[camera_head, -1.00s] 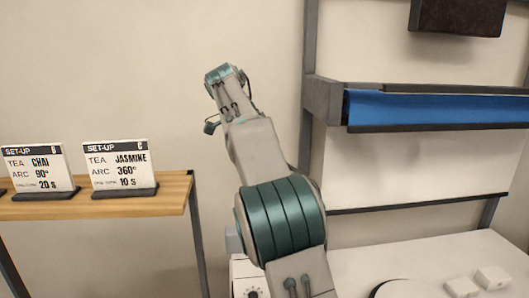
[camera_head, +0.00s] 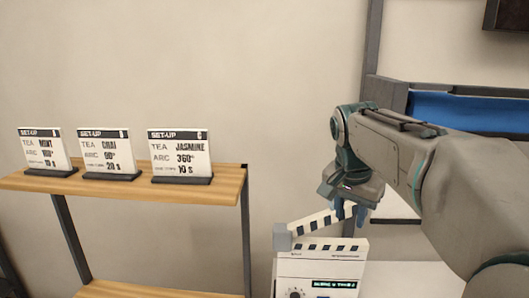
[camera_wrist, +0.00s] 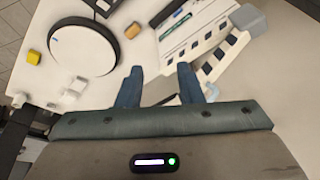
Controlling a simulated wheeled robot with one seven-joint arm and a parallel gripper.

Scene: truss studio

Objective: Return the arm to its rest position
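My gripper (camera_head: 350,211) points down in the head view, with its two blue fingers just above the striped bar of a white clapper-like device (camera_head: 320,270). In the wrist view my gripper (camera_wrist: 159,84) shows its fingers spread apart with nothing between them. My arm (camera_head: 405,160) is bent and comes in from the right in the head view. The device (camera_wrist: 195,28) also shows at the top of the wrist view, with its striped bar and grey end block beside the right finger.
A wooden shelf (camera_head: 130,192) at left carries three tea cards, Mint (camera_head: 44,149), Chai (camera_head: 105,151) and Jasmine (camera_head: 180,153). A blue-lined rack (camera_head: 470,112) is behind my arm.

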